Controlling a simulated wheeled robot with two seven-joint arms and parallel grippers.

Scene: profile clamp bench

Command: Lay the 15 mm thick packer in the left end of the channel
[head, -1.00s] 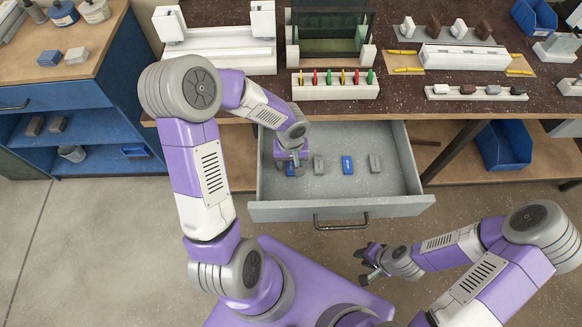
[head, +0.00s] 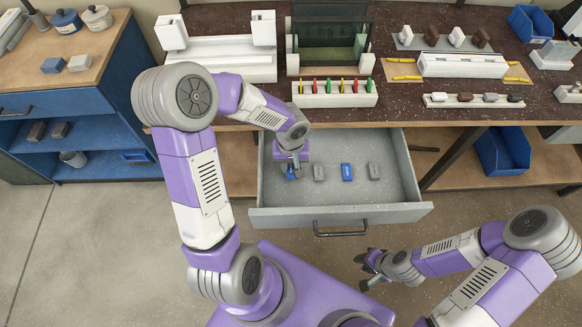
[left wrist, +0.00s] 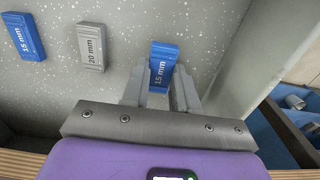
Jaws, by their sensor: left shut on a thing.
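My left gripper (head: 293,170) is down in the open drawer, shut on a blue packer (left wrist: 163,66) marked 15 mm. The packer sits between the two fingers, its top end showing past them; I cannot tell whether it is clear of the drawer floor. Another blue 15 mm packer (left wrist: 26,37) lies in the drawer, with a grey 20 mm packer (left wrist: 91,46) between the two. A long white channel-like piece (head: 462,65) lies on a tan board at the back right; its inside is hard to make out. My right gripper (head: 364,272) is open and empty in front of the drawer.
The drawer (head: 340,214) stands pulled out below the dark bench top. A white fixture with two end blocks (head: 220,68) and a white rack of coloured pegs (head: 335,97) stand on the bench above it. A blue bin (head: 503,150) is on the lower shelf at right.

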